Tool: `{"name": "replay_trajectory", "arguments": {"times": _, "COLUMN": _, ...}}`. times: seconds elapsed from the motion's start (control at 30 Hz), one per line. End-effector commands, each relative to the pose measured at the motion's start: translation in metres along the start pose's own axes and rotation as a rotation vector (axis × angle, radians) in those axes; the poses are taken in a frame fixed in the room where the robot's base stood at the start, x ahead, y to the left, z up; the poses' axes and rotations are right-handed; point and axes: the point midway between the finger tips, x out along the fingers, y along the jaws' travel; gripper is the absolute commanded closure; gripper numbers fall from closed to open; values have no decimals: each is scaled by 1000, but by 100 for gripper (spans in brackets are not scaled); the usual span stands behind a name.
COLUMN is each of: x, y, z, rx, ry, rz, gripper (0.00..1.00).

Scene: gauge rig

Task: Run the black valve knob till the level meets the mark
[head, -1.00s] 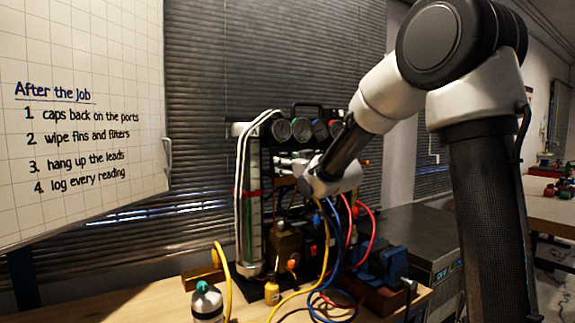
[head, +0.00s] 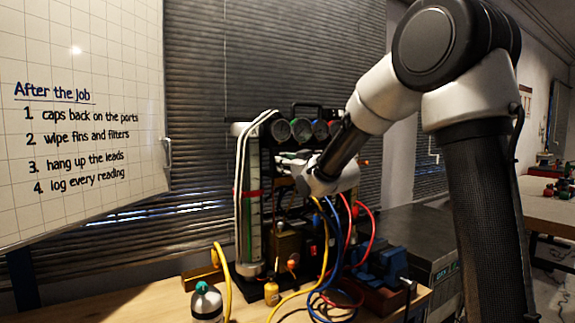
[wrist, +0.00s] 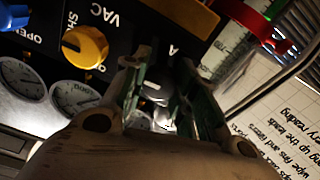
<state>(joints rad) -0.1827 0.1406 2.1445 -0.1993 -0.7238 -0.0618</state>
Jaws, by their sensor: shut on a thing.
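In the head view my gripper's end is hidden behind my wrist, at the front of the rig. The upright level tube (head: 252,215) stands at the rig's left side. A red mark (head: 252,194) crosses it about halfway up. Green shows in the tube below the mark, but the exact top of the level is hard to tell.
A yellow knob (wrist: 85,46) and a blue knob (wrist: 12,14) are close to my gripper on the panel. Several gauges (head: 301,130) line the rig's top. Yellow, blue and red hoses (head: 325,250) hang in front.

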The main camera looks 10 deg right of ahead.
Motion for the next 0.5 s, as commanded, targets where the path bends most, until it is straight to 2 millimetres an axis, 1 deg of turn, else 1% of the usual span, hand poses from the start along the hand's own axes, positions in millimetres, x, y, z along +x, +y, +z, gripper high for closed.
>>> {"name": "replay_trajectory", "arguments": {"times": 0.17, "x": 0, "y": 0, "z": 0, "rx": -104, "ry": 0, "rz": 0, "gripper": 96}}
{"name": "replay_trajectory", "arguments": {"times": 0.5, "x": 0, "y": 0, "z": 0, "rx": -390, "ry": 1, "rz": 0, "gripper": 96}}
